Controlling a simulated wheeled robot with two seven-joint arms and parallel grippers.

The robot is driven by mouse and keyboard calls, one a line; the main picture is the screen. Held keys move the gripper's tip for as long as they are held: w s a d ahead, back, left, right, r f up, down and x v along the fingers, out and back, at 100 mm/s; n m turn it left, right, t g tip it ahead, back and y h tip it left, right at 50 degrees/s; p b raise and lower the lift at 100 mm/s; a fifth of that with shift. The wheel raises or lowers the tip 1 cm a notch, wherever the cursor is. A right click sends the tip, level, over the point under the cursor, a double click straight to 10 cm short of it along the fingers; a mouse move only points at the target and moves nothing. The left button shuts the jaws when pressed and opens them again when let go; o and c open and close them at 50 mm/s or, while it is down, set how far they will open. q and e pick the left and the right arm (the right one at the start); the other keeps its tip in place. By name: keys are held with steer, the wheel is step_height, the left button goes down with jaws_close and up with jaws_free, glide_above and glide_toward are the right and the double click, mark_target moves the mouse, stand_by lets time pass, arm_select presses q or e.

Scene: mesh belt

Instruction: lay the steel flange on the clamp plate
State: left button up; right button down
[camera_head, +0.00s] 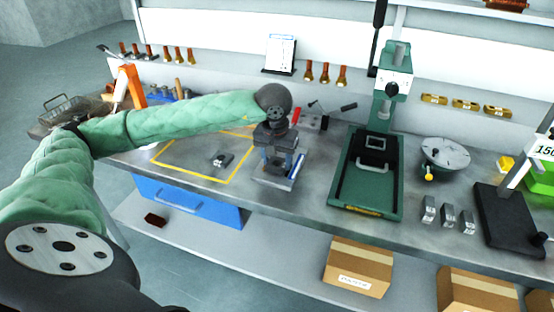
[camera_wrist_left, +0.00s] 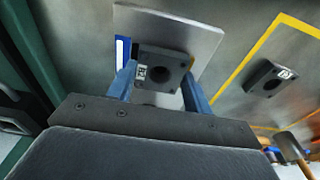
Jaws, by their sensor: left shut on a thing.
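The steel flange is a dark grey square block with a round hole and a small white label (camera_wrist_left: 168,70). It sits between the blue fingers of my left gripper (camera_wrist_left: 159,76), which is shut on it. The clamp plate looks like the pale grey square plate (camera_wrist_left: 196,36) with a blue and white strip at its side. The flange is over this plate; I cannot tell whether they touch. In the head view my left gripper (camera_head: 279,163) points down over the plate (camera_head: 268,181), hiding much of it. My right gripper is out of view.
A similar dark block (camera_head: 222,159) lies inside the yellow outline (camera_head: 233,181) left of the plate. A green press (camera_head: 366,207) stands close on the right. A red-handled tool (camera_head: 297,116) is behind my gripper. The bench's front edge is near the plate.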

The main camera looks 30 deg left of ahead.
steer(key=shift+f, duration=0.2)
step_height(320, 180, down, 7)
steer(key=b, duration=0.7)
stand_by(6.8)
